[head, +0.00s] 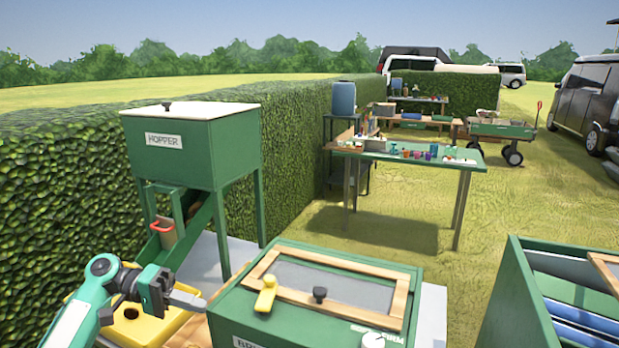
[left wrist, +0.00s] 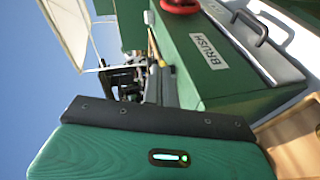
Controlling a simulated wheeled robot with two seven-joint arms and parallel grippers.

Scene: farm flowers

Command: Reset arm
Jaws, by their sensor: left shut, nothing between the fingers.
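My left arm comes in from the lower left of the head view, teal and dark grey. Its left gripper (head: 187,299) is shut and empty. It hangs over the yellow container (head: 146,328), just left of the green box marked "BR…" (head: 230,318). The fingers show no object between them. In the left wrist view, the green box with the label "BRUSH" (left wrist: 207,52) is close by, seen sideways. My right arm and gripper are not in view.
An open green bin (head: 528,300) is at the right. A hedge (head: 60,180) runs along the left. Grass is clear between the box and the far table (head: 405,156).

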